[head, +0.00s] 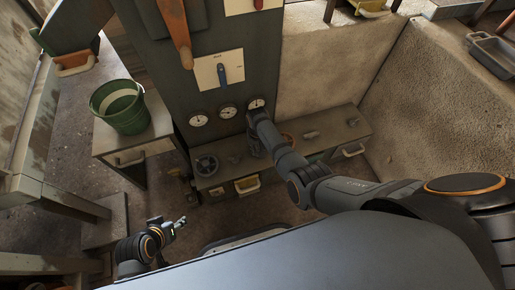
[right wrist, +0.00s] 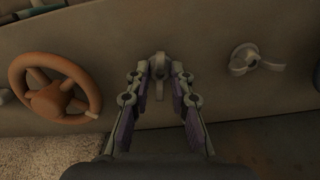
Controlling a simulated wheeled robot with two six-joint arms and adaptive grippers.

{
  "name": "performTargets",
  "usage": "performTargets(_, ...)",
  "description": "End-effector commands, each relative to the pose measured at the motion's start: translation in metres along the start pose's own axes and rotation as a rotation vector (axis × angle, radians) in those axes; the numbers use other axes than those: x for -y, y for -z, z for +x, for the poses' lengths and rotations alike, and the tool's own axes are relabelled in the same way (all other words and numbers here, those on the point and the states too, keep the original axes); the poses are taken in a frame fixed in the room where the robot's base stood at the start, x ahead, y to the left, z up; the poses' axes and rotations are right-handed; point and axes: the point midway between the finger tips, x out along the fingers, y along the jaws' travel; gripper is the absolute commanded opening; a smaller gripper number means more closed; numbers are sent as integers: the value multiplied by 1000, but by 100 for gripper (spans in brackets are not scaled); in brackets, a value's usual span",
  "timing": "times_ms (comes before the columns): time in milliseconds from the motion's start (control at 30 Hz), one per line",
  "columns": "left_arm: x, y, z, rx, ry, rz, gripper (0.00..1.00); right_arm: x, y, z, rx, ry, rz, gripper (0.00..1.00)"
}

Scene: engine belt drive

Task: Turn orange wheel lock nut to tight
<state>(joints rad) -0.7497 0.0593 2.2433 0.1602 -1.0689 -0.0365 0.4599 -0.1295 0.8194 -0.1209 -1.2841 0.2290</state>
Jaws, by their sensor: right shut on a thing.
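The orange wheel (right wrist: 55,88) is mounted on the grey panel at the left of the right wrist view; in the head view it is partly visible just right of my right gripper. My right gripper (right wrist: 159,72) is shut on a small grey nut (right wrist: 158,60) beside the orange wheel. The fingers hide part of this nut, and its turn angle is hard to read. In the head view my right gripper (head: 255,150) is at the bench top, with the nut hidden under it. My left gripper (head: 181,222) is low at the left, away from the bench; its fingers are too small to judge.
A second grey winged nut (right wrist: 256,60) stands on the other side, apart from my fingers. A dark wheel (head: 206,165) is at the bench's left end. Round gauges (head: 228,111) sit behind. A green bucket (head: 120,108) stands on a side table. Floor around my left gripper looks clear.

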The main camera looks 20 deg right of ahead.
Motion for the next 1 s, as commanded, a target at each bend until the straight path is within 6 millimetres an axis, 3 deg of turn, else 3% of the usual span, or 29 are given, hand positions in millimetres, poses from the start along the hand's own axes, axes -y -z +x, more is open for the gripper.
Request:
performTargets(400,4,2,-19,94,22,9,40,0,0,-2,2,-1,384,0)
performTargets(1000,7,2,-31,158,38,13,40,0,0,0,1,-1,952,0)
